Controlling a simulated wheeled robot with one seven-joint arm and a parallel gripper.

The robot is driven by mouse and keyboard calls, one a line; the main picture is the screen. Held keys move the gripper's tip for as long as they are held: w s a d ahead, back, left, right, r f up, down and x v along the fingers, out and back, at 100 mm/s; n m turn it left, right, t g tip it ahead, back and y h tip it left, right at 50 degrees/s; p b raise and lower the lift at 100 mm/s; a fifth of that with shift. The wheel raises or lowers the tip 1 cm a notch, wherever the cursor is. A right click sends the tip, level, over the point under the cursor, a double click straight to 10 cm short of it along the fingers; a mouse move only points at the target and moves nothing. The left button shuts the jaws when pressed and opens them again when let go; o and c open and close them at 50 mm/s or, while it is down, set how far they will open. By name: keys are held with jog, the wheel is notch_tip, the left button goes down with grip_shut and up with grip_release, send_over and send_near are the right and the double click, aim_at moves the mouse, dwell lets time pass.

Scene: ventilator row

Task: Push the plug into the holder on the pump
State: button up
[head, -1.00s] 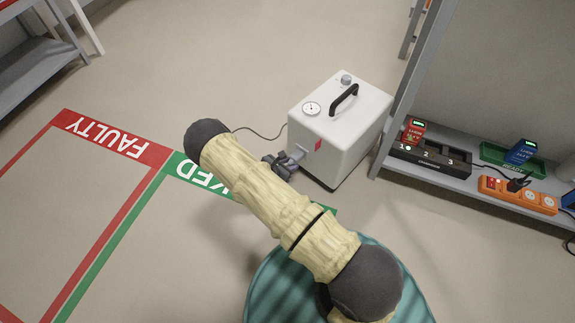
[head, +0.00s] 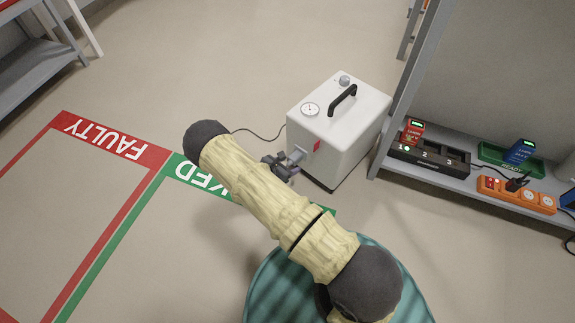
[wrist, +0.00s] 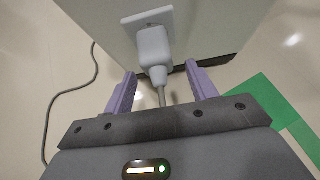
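The pump (head: 345,125) is a white box with a black handle and a gauge, standing on the floor. The light grey plug (wrist: 153,46) sits against the pale square holder (wrist: 148,17) on the pump's side, its front end meeting the holder. How deep it sits is hard to tell. My gripper (wrist: 160,70) is open, its purple fingers apart on either side of the plug's rear end and cord, with visible gaps. In the head view my gripper (head: 280,167) is beside the pump's left side, partly hidden by my arm.
A dark cord (wrist: 62,100) runs along the floor on the left. A shelf (head: 430,168) at the right holds a charger dock (head: 428,158) and an orange power strip (head: 517,194). Floor markings (head: 115,140) lie left. Open floor lies behind the pump.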

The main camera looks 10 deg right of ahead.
jog(key=shift+a, duration=0.15)
jog(key=p+v, duration=0.8)
jog(key=v, duration=0.9)
jog(key=shift+r, duration=0.1)
jog(key=s+d+r+m+g+y+p, duration=0.1)
jog(key=s+d+r+m+y+p, duration=0.25)
jog(key=r+m, duration=0.75)
jog(key=s+d+r+m+g+y+p, duration=0.15)
jog(key=s+d+r+m+y, duration=0.3)
jog(key=r, duration=1.35)
jog(key=s+d+r+m+g+y+p, duration=0.1)
jog(key=s+d+r+m+p, duration=0.35)
jog(key=r+m, duration=0.7)
notch_tip(320, 180, up, 40)
jog(key=n+p, duration=0.2)
jog(key=p, duration=3.5)
jog(key=shift+s+a, duration=0.35)
jog(key=shift+a, duration=0.05)
